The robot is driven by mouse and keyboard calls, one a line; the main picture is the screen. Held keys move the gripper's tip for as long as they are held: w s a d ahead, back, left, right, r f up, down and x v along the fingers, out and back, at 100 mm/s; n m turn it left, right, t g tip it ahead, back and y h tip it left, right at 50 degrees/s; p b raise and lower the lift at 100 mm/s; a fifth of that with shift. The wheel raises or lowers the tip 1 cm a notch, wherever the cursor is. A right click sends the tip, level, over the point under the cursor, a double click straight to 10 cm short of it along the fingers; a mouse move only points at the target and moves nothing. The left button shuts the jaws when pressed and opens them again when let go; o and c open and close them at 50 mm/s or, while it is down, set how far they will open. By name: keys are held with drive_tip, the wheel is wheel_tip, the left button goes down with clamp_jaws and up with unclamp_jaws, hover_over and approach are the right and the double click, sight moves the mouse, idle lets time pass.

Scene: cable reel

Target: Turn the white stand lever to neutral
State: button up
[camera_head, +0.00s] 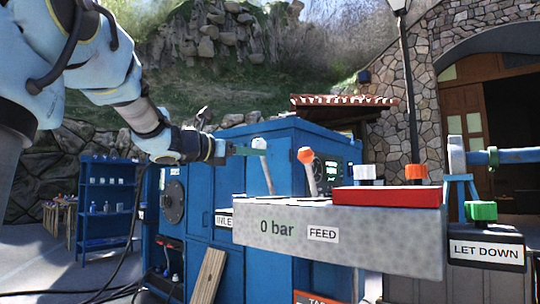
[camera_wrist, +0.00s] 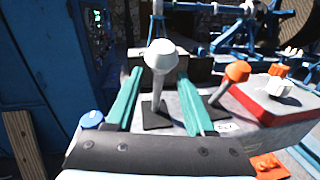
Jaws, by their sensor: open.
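The white lever (camera_head: 262,160) stands on the grey control panel (camera_head: 350,235), its knob tilted slightly left in the head view. In the wrist view the white lever (camera_wrist: 160,62) rises between the two green fingers of my gripper (camera_wrist: 158,80). The fingers are open, one on each side of it, with a gap visible on both sides. In the head view my gripper (camera_head: 250,151) reaches in from the left at about knob height. The panel's front reads "0 bar" and "FEED".
An orange-knobbed lever (camera_head: 308,170) stands just right of the white one. A blue-capped knob (camera_wrist: 92,119) is left of my fingers. A blue cabinet (camera_head: 290,135) stands behind the panel.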

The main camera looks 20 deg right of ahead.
sight(266, 168)
drive_tip(key=p+x, duration=0.1)
drive_tip(key=x, duration=0.6)
drive_tip(key=shift+c, duration=0.4)
